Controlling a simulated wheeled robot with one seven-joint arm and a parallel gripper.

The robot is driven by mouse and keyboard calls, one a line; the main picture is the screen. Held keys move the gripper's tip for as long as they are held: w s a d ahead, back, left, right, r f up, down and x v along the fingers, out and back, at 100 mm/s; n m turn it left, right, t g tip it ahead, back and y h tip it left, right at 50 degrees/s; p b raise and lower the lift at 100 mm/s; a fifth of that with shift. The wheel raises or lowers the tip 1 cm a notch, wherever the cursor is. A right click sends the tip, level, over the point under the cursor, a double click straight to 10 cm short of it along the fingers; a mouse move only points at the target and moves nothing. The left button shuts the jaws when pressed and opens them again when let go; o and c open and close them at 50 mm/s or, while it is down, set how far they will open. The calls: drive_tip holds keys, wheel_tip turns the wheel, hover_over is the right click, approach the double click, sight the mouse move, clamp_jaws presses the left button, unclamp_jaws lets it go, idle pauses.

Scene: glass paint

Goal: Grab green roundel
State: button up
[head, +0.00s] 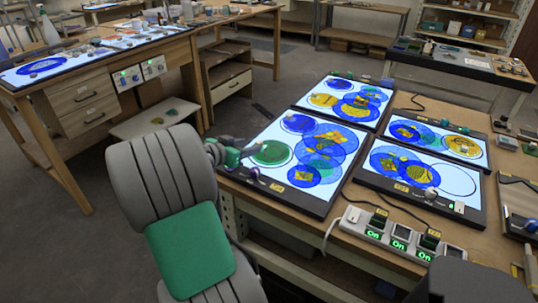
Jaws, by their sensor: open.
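The green roundel (270,153) lies flat on the lit white panel at the near left of the right-hand bench, near that panel's left edge. It is a dark green disc with a thin dark ring around it. My gripper (240,155) is small in view, just left of the roundel, low beside the panel's left edge. It is open, with nothing seen between its fingers. My thick grey arm hides part of the wrist and the bench corner. I cannot tell whether the fingertips touch the roundel.
A blue roundel (299,123) lies behind the green one, and overlapping blue discs with yellow pieces (322,152) lie to its right. Three more lit panels stand close by. A power strip (400,232) with green "On" displays and cables lies at the front. Another bench (95,75) stands left.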

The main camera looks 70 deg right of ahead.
sight(258, 142)
drive_tip(key=x, duration=0.3)
drive_tip(key=p+x, duration=0.1)
drive_tip(key=x, duration=0.2)
drive_tip(key=shift+w+d+r, duration=0.15)
drive_tip(key=shift+w, duration=0.05)
drive_tip(key=shift+c, duration=0.5)
clamp_jaws()
